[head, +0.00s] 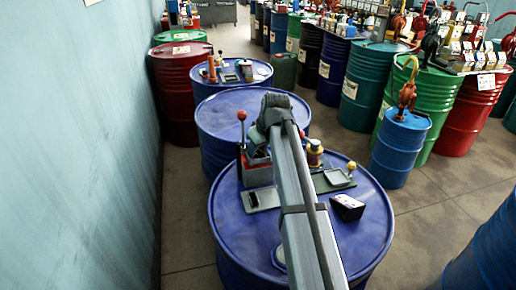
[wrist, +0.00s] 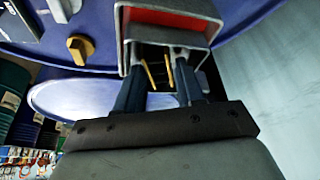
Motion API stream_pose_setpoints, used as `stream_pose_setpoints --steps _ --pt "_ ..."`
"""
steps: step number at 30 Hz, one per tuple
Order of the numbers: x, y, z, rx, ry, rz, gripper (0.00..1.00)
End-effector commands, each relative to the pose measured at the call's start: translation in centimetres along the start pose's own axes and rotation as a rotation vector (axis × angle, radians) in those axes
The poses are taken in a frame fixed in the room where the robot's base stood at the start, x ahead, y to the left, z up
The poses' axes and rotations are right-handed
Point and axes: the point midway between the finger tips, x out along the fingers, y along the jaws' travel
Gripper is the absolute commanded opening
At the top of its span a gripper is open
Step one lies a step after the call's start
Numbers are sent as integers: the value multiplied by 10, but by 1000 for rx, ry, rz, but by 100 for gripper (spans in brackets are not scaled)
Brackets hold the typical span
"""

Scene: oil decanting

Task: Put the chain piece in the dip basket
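In the wrist view, the two fingers of my gripper (wrist: 161,75) stand apart and reach into or in front of an open metal-rimmed box with a red inside (wrist: 165,18). Thin yellow strips and something dark show between the fingers. I cannot tell whether the dark part is the chain piece, or whether it is gripped. In the head view, my arm crosses the blue drum (head: 225,222) and hides my gripper. I cannot single out the chain piece or confirm which container is the dip basket.
A grey tray (head: 250,208) with a dark patch lies left of my arm. Right of it are an amber jar (head: 314,153), a green tray with a yellow knob (head: 336,178) and a black box (head: 347,207). A wall (head: 70,150) runs along the left.

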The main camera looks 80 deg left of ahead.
Motion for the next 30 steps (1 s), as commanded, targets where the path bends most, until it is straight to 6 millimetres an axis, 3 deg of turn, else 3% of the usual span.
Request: stream_pose_setpoints --steps 8,21,30 --pt "-11 0 -1 0 1 1 38" --pt "-89 0 -2 0 2 1 38" --pt "-119 0 -1 0 1 1 38"
